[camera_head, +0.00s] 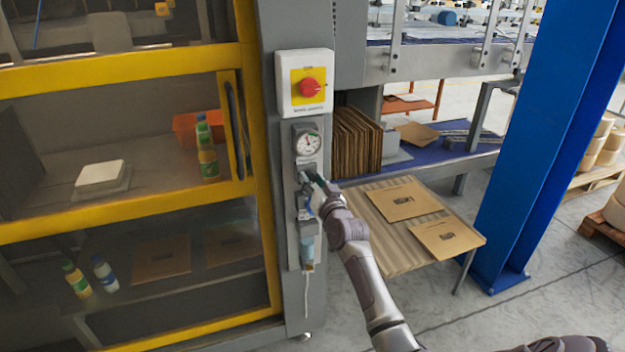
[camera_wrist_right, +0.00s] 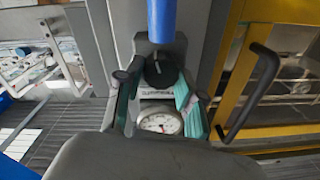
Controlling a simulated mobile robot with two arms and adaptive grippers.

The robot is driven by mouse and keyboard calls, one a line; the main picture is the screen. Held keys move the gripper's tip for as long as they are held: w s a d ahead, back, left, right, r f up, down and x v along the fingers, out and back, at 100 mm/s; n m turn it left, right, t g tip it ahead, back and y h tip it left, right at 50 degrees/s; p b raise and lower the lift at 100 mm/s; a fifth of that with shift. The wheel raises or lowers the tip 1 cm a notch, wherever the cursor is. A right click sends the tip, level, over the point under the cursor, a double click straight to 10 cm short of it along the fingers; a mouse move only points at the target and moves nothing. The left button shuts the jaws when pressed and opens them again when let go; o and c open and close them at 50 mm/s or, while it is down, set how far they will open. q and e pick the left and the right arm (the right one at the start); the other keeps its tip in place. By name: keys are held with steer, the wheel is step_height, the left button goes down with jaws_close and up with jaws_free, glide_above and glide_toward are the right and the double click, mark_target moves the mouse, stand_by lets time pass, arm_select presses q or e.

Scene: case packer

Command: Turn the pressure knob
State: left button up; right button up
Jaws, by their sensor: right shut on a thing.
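The pressure knob (camera_wrist_right: 160,69) is black and sits between the two teal-padded fingers of my right gripper (camera_wrist_right: 157,88) in the right wrist view. The gripper is shut on it. In the head view my right gripper (camera_head: 314,181) reaches the grey post from the lower right and largely hides the knob. The round pressure gauge (camera_head: 307,143) is just above the gripper there. It also shows in the right wrist view (camera_wrist_right: 159,122), where its dial is too small to read exactly. My left gripper is not in view.
A yellow-framed door with a handle (camera_head: 235,130) is at left. A slatted table (camera_head: 400,262) with flat cardboard stands right.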

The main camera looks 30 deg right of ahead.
steer(key=shift+f, duration=0.1)
stand_by(0.5)
steer(key=o, duration=1.1)
steer(key=shift+o, duration=0.2)
steer(key=v, duration=1.2)
